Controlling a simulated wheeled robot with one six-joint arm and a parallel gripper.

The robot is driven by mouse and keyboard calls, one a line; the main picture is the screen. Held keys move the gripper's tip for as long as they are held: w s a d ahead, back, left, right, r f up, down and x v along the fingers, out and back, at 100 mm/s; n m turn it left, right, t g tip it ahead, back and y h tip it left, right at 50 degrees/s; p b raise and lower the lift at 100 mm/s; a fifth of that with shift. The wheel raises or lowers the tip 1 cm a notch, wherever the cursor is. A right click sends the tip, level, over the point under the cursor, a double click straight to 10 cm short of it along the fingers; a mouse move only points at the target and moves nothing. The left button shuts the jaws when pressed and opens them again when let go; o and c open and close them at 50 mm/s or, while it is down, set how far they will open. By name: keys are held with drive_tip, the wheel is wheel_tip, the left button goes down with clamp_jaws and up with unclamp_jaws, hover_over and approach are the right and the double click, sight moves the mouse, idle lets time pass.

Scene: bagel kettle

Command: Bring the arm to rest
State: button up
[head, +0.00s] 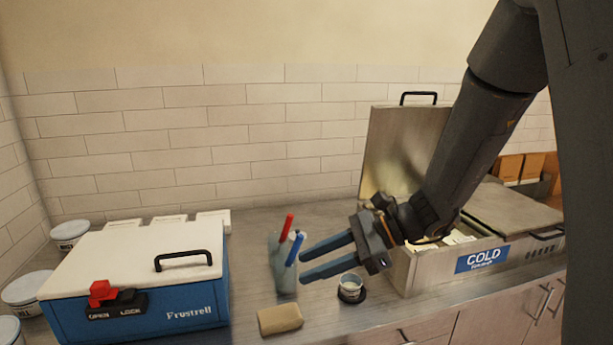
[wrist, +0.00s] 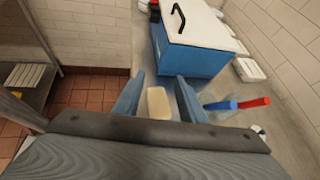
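My gripper (head: 328,258) is at the end of my arm, above the counter and left of the steel cold unit. Its two blue fingers are apart with nothing between them, and it points left. In the wrist view my gripper (wrist: 157,98) shows both fingers spread. A tan block (head: 280,319) lies on the counter below and left of the fingers; in the wrist view the block (wrist: 158,103) appears between them but lies beyond, on the counter.
A blue Frostrell box (head: 140,318) with a closed white lid stands left. A holder (head: 283,270) with a red and a blue pen and a small cup (head: 351,287) stand near the gripper. The cold unit (head: 425,272) has one lid raised. Tubs (head: 70,232) line the left wall.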

drive_tip(key=s+d+f+n+g+h+b, duration=0.2)
drive_tip(key=s+d+f+n+h+b, duration=0.3)
drive_tip(key=s+d+f+n+h, duration=0.45)
drive_tip(key=d+f+n+t+h+b, duration=0.2)
drive_tip(key=d+f+n+h, duration=0.1)
drive_tip(key=d+f+n, duration=0.3)
drive_tip(key=shift+d+f+n+t+b, duration=0.35)
drive_tip(key=shift+d+n, duration=0.4)
drive_tip(key=shift+d, duration=0.4)
drive_tip(key=shift+c, duration=0.3)
